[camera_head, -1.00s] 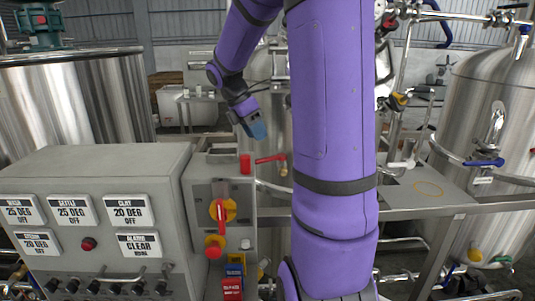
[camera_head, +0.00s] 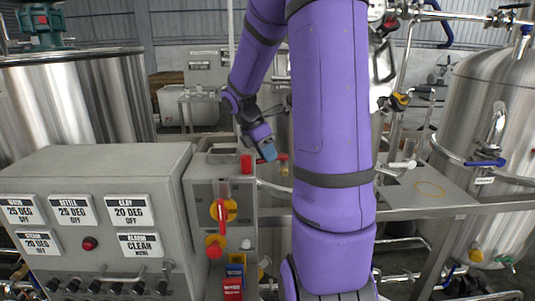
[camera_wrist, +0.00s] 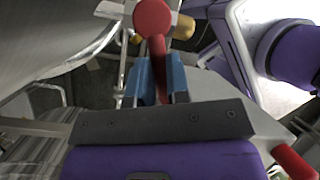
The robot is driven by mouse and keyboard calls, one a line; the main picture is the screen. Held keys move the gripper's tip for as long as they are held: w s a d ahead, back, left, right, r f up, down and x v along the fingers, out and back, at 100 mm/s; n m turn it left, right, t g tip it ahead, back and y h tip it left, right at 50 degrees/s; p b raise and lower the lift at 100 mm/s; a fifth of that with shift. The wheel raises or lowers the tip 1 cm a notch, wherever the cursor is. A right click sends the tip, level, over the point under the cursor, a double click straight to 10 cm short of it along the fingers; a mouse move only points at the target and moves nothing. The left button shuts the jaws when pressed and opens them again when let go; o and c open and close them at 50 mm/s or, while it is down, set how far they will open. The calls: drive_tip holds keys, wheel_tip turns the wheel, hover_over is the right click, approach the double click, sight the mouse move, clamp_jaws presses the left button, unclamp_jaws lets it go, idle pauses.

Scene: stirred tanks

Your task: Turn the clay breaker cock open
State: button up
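A red lever handle with a round red hub shows in the wrist view (camera_wrist: 153,20). It runs between the two blue fingers of my gripper (camera_wrist: 162,82). The fingers stand apart, one on each side of the lever; I cannot tell whether they touch it. In the head view my gripper (camera_head: 267,153) is beside the grey control cabinet and hides most of that lever, with a bit of red (camera_head: 283,157) showing past it. No label marks the lever as the clay breaker cock. A "CLAY 20 DEG OFF" display (camera_head: 130,211) is on the cabinet.
The grey cabinet (camera_head: 100,165) stands at left with knobs and displays. A red-and-yellow valve (camera_head: 222,212) is on its side section. A steel tank (camera_head: 490,140) with blue-handled valves stands at right, and a metal shelf (camera_head: 430,193) lies before it.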

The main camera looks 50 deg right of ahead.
clamp_jaws()
drive_tip(key=shift+s+a+n+t+h, duration=0.15)
drive_tip(key=shift+s+n+t+h, duration=0.15)
drive_tip(key=shift+n, duration=0.4)
drive_tip(key=o, duration=0.6)
unclamp_jaws()
drive_tip(key=shift+r, duration=0.1)
drive_tip(key=v, duration=1)
drive_tip(key=shift+w+a+r, duration=0.15)
drive_tip(key=shift+r, duration=0.15)
